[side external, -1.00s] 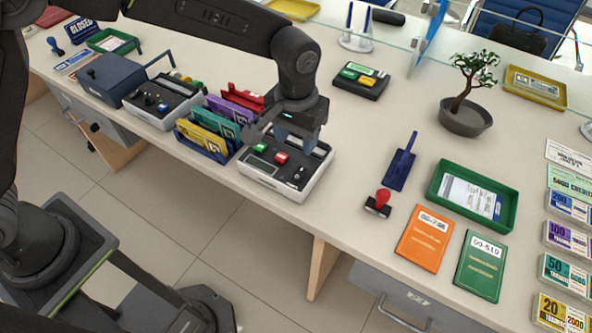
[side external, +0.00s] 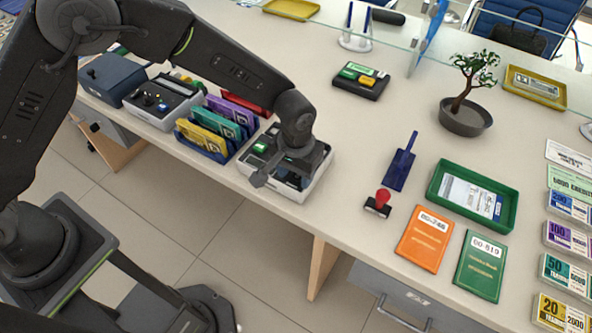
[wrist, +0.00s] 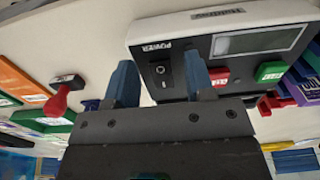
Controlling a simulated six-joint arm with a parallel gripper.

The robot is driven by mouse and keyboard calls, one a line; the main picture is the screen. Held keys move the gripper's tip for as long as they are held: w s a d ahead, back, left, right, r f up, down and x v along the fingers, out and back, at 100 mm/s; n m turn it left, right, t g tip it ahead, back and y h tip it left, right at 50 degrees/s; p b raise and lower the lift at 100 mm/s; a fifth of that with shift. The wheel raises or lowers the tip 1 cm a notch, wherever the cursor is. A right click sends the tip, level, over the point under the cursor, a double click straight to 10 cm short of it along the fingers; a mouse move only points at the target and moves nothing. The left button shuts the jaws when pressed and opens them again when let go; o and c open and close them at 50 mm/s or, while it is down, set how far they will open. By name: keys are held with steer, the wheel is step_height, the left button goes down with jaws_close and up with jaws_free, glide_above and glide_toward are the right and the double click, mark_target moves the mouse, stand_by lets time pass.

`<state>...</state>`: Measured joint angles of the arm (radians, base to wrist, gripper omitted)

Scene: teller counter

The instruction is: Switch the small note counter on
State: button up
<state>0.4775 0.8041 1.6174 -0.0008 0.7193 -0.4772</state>
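The note counter (side external: 318,177) is a white-sided machine with a dark top panel near the counter's front edge. In the wrist view the note counter (wrist: 215,22) shows upside down, with a display, a red button (wrist: 219,77), a green button (wrist: 271,71) and a black switch (wrist: 161,72) by the word POWER. The switch's position is too small to tell. My gripper (wrist: 160,62) has its two blue fingers apart and empty, with the switch seen between them. In the side view my gripper (side external: 287,174) is over the panel's front part and hides much of it. Contact cannot be told.
The counter between is clear.

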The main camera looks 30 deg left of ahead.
jaws_close()
steer(key=shift+w+r+g, duration=0.1)
steer(key=shift+w+g, duration=0.15)
steer(key=shift+g, duration=1.05)
jaws_free()
steer(key=v, duration=1.4)
